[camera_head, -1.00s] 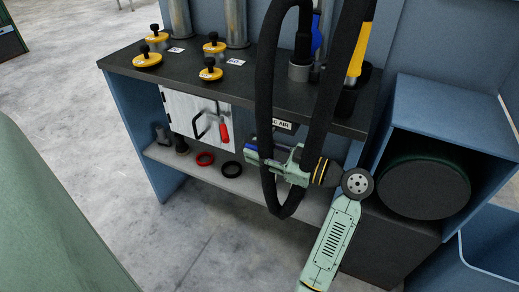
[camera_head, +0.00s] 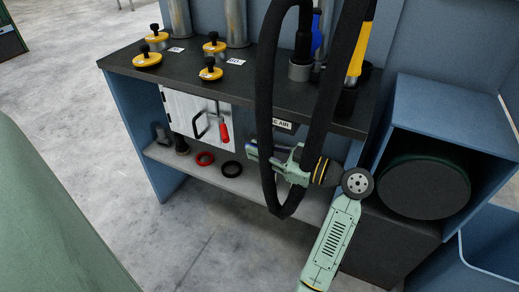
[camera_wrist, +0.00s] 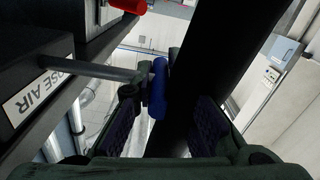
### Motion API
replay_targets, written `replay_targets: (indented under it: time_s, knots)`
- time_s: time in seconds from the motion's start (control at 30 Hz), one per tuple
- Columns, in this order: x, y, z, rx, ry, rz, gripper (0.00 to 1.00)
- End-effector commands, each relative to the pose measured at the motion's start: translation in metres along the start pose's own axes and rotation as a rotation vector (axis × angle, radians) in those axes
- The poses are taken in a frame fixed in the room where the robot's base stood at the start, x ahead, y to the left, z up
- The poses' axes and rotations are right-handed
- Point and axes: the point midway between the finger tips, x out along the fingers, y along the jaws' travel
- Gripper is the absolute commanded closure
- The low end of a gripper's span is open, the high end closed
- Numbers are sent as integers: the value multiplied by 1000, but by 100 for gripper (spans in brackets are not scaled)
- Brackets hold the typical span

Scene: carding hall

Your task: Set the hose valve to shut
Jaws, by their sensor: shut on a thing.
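The hose valve shows in the wrist view as a blue handle (camera_wrist: 158,90) on a grey stem (camera_wrist: 103,70). The stem comes out of a dark block with a label reading "...OSE AIR" (camera_wrist: 38,92).
A black hose loop (camera_head: 266,100) hangs close around my gripper and passes behind the right finger in the wrist view (camera_wrist: 205,60). A red-handled lever (camera_head: 224,132) sits on a white door to the left. A shelf (camera_head: 205,176) holds red and black rings.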

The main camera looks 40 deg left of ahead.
Motion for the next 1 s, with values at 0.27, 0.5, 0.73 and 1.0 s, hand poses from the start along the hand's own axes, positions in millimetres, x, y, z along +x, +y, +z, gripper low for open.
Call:
replay_targets:
  time_s: [0.27, 0.5, 0.73, 1.0]
  knots:
    - [0, 27, 8, -2, 1, 1, 100]
    - [0, 32, 7, 1, -2, 1, 100]
    - [0, 31, 6, 1, -2, 1, 79]
    - [0, 31, 7, 1, -2, -1, 66]
